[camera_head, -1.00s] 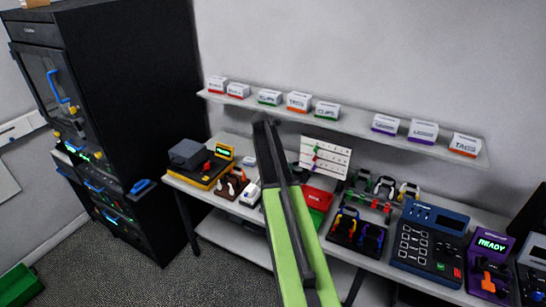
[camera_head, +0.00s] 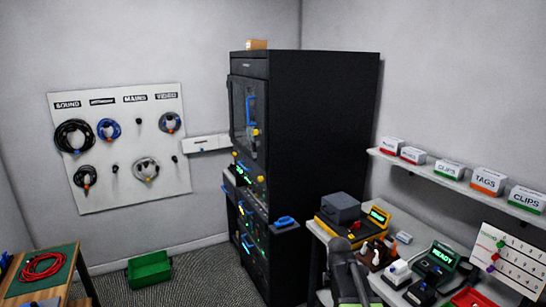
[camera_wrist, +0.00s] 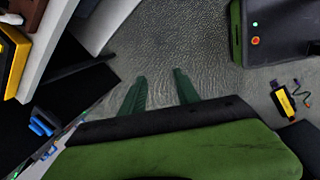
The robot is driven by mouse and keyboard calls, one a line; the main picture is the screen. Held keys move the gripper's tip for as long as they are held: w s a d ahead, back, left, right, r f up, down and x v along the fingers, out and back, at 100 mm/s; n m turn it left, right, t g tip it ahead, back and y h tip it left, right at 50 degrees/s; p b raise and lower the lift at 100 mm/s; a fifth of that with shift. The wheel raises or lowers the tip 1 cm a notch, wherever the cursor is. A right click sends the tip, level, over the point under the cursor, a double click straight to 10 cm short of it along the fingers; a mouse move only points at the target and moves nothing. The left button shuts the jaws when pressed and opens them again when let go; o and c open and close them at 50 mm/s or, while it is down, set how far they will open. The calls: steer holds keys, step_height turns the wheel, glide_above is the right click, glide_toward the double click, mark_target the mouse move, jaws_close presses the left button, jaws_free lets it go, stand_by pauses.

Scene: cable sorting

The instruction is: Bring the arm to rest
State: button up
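My gripper (camera_wrist: 160,88) shows in the wrist view as two green fingers set apart. Bare grey floor shows between them, and nothing is held. In the head view, part of my arm stands low in the picture, in front of the left end of the workbench. The fingers cannot be made out in that view.
A tall black cabinet (camera_head: 320,130) stands left of the workbench and its shelf (camera_head: 460,184). A cable board (camera_head: 115,185) hangs on the wall. A green bin (camera_head: 149,270) is on the floor. A table with a red cable (camera_head: 42,266) is at lower left.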

steer(key=s+a+m, duration=0.2)
steer(key=s+m, duration=0.4)
steer(key=m, duration=0.2)
steer(key=s+a+f+m+g+y, duration=0.1)
steer(key=s+a+m, duration=0.1)
steer(key=s+m, duration=0.4)
steer(key=m, duration=0.3)
steer(key=shift+a+f+g, duration=0.3)
steer(key=shift+a, duration=0.05)
